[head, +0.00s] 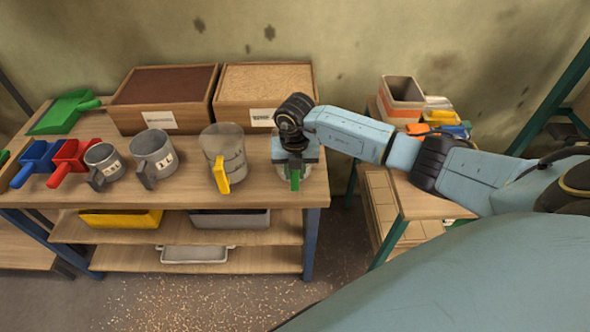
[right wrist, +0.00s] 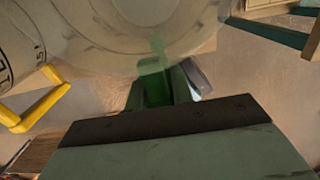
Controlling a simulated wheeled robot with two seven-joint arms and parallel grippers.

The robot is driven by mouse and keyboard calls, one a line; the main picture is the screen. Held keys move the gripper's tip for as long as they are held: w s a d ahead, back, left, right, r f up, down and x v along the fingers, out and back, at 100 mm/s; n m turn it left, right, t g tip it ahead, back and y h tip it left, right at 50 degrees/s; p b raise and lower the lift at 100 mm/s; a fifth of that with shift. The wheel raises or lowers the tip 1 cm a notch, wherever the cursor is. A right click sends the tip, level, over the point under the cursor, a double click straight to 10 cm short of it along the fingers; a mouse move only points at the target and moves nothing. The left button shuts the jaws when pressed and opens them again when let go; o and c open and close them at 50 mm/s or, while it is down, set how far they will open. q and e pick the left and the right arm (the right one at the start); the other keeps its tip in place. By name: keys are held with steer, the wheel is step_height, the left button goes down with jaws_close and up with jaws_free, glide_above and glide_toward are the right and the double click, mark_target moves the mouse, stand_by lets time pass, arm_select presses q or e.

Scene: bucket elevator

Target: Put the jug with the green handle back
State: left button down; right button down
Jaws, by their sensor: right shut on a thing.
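The jug with the green handle (head: 281,178) stands at the right end of the wooden bench, upright, its upper part hidden behind my right gripper. Its green handle (head: 295,180) points to the front. My right gripper (head: 295,168) is over the jug's front and shut on the green handle. In the right wrist view, the green handle (right wrist: 154,82) shows between the jaws, with the clear round jug (right wrist: 130,25) beyond it. I cannot tell whether the jug's base touches the bench. My left gripper is not in view.
A clear jug with a yellow handle (head: 224,158) stands close on the left. Two grey metal jugs (head: 153,155) (head: 103,162) and coloured scoops (head: 72,158) stand farther left. Two filled wooden boxes (head: 166,97) (head: 267,92) stand behind. A lower table (head: 425,205) is at right.

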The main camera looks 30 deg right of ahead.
steer(key=shift+f, duration=0.1)
steer(key=c, duration=1.2)
jaws_free()
steer(key=r, duration=1.2)
steer(key=shift+s+a+r, duration=0.1)
steer(key=shift+s+r, duration=0.05)
steer(key=shift+s, duration=0.05)
